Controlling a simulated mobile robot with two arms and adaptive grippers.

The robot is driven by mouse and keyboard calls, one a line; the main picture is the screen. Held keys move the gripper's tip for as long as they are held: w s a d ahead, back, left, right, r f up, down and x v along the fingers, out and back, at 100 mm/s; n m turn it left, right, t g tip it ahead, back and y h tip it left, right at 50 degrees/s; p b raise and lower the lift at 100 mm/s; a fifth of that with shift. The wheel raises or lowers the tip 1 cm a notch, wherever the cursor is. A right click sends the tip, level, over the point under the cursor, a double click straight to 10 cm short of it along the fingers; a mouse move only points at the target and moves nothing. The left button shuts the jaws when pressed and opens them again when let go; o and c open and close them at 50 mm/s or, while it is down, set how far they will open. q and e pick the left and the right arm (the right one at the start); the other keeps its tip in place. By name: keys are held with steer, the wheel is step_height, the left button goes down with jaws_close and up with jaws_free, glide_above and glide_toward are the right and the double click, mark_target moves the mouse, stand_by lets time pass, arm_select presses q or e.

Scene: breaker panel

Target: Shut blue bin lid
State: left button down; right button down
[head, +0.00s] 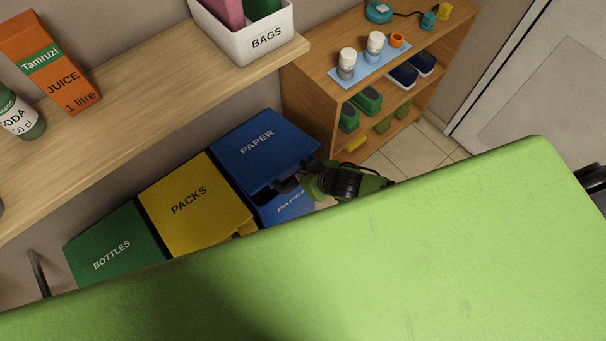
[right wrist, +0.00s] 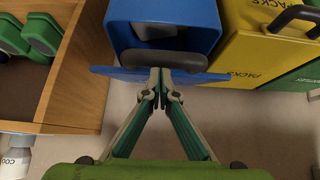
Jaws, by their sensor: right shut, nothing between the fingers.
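The blue bin (head: 285,206), marked PAPER, stands at the right end of a row of bins in the head view. Its lid (head: 258,142) seems to stand partly raised at the front. In the right wrist view the lid (right wrist: 112,74) shows nearly edge-on, with a dark handle (right wrist: 190,60) beside it and the blue bin (right wrist: 120,14) behind. My right gripper (head: 288,186) is at the lid's front edge. In the right wrist view its fingertips (right wrist: 160,78) are together and empty, close to the handle; I cannot tell whether they touch. My left gripper is not in view.
A yellow PACKS bin (head: 195,205) and a green BOTTLES bin (head: 115,245) stand left of the blue bin. A wooden shelf (head: 150,75) runs above them. A low wooden rack (head: 310,95) with bottles and shoes stands to the right. Tiled floor lies beyond.

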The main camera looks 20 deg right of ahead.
steer(key=shift+f, duration=0.15)
steer(key=s+d+f+t+y+b, duration=0.1)
steer(key=s+f+t+b, duration=0.2)
steer(key=f+b, duration=1.1)
steer(key=w+r+p+v, duration=0.15)
steer(key=p+v, duration=0.35)
steer(key=v, duration=0.8)
steer(key=s+d+f+m+g+h, duration=0.15)
steer(key=s+d+f, duration=0.25)
steer(key=f, duration=0.6)
steer(key=s+d+f+n+g+h, duration=0.15)
steer(key=s+d+f, duration=0.25)
steer(key=f, duration=0.6)
steer(key=s+a+f+g, duration=0.1)
steer(key=s+f+g, duration=0.2)
steer(key=s+f, duration=0.3)
steer(key=s+a+f+m+g, duration=0.1)
steer(key=s+f, duration=0.5)
steer(key=s, duration=0.6)
steer(key=shift+a+f+m+g, duration=0.2)
steer(key=shift+a+m+g, duration=0.1)
steer(key=shift+a+g, duration=0.5)
steer(key=shift+s+d, duration=0.1)
